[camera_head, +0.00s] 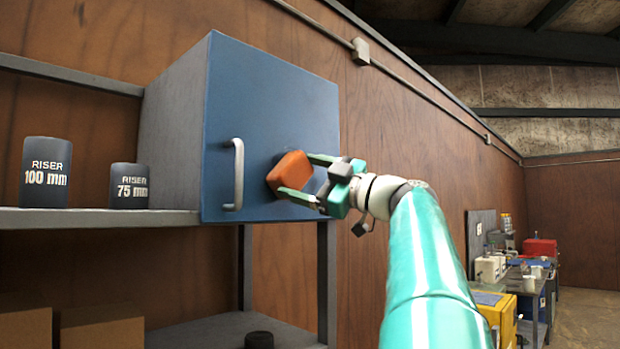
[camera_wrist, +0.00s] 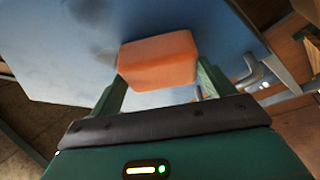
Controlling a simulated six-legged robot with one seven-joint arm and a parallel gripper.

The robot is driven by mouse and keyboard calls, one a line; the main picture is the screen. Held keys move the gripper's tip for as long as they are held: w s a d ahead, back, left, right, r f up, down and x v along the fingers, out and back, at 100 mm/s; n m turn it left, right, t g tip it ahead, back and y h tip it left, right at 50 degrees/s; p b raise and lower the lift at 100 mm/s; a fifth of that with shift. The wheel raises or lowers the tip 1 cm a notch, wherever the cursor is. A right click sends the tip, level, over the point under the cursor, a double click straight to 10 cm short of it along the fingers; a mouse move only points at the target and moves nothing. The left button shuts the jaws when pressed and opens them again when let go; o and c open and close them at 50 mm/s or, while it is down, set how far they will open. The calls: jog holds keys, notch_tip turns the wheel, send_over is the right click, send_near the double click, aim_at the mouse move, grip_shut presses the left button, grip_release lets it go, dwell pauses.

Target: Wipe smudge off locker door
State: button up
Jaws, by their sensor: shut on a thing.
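The locker (camera_head: 172,130) has a closed blue door (camera_head: 270,110) with a pale vertical handle (camera_head: 238,175) at its left side. My gripper (camera_head: 300,178) is shut on an orange sponge-like block (camera_head: 288,172), held at the middle right of the door. In the wrist view the block (camera_wrist: 158,60) sits between the green fingers, against or very close to the blue door (camera_wrist: 60,60). A dark smudge (camera_wrist: 95,28) shows on the door beside and above the block in the wrist view. In the head view the block and gripper may hide it.
The locker stands on a grey shelf (camera_head: 90,217) by a wooden wall. Two dark risers, marked 100 mm (camera_head: 46,172) and 75 mm (camera_head: 129,186), stand left of it. Cardboard boxes (camera_head: 100,328) are below. A cluttered bench (camera_head: 530,285) stands far right.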

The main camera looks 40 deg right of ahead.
aim_at(292, 159)
jog(key=shift+a, duration=1.8)
jog(key=shift+d+r, duration=0.1)
jog(key=shift+r, duration=1.4)
jog(key=shift+d, duration=5.5)
jog(key=a, duration=1.4)
jog(key=shift+a, duration=0.35)
jog(key=shift+s, duration=0.1)
jog(key=s, duration=0.6)
jog(key=shift+s+d, duration=0.1)
